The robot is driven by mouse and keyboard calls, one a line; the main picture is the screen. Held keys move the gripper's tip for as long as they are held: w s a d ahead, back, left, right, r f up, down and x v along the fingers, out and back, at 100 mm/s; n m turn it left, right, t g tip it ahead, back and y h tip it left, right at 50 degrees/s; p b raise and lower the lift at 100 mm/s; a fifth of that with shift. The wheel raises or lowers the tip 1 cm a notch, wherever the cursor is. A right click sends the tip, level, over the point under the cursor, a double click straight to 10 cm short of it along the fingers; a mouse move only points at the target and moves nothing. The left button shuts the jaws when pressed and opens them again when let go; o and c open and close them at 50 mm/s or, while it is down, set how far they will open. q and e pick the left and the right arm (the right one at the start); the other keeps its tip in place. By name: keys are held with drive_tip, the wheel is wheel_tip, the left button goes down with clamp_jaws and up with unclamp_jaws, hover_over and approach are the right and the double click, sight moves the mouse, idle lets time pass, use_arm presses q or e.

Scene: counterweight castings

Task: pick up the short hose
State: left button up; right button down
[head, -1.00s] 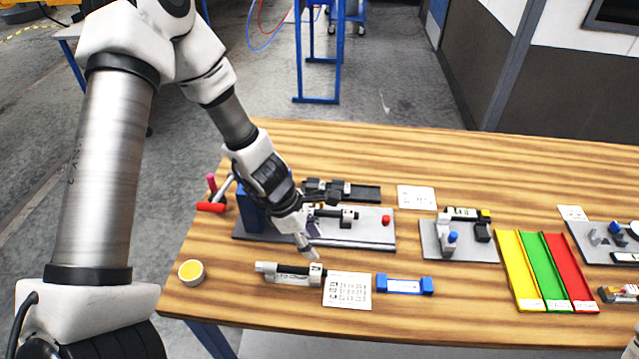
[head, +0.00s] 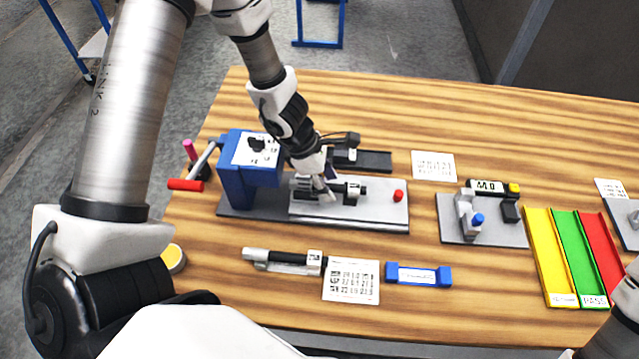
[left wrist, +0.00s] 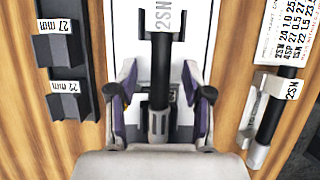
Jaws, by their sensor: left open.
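A short black hose (left wrist: 160,75) with a 2SN tag and a silver end sits on the pale plate of the blue machine; it also shows in the head view (head: 347,190). A second black hose (left wrist: 271,115) with a 2SN tag and silver fitting lies on the table beside the printed card, also in the head view (head: 290,258). My left gripper (left wrist: 160,97) is open, with one finger on each side of the first hose's silver end in the left wrist view. In the head view the gripper (head: 324,192) covers part of this hose. I cannot tell whether the fingers touch it.
The blue machine (head: 236,180) with its red-ended lever stands left of the gripper. A black rail (head: 376,161) with labelled blocks lies behind. A printed card (head: 351,281) and a blue-ended gauge (head: 418,275) lie in front. Coloured trays (head: 551,258) stand at right.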

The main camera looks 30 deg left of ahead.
use_arm(q)
drive_tip(key=shift+w+f, duration=0.25)
drive_tip(key=shift+f, duration=0.1)
drive_tip(key=shift+s+r, duration=0.15)
drive_tip(key=shift+r, duration=0.05)
drive_tip(key=shift+c, duration=0.7)
drive_tip(key=shift+s+d, duration=0.1)
drive_tip(key=shift+s, duration=0.1)
clamp_jaws()
drive_tip(key=shift+r, duration=0.15)
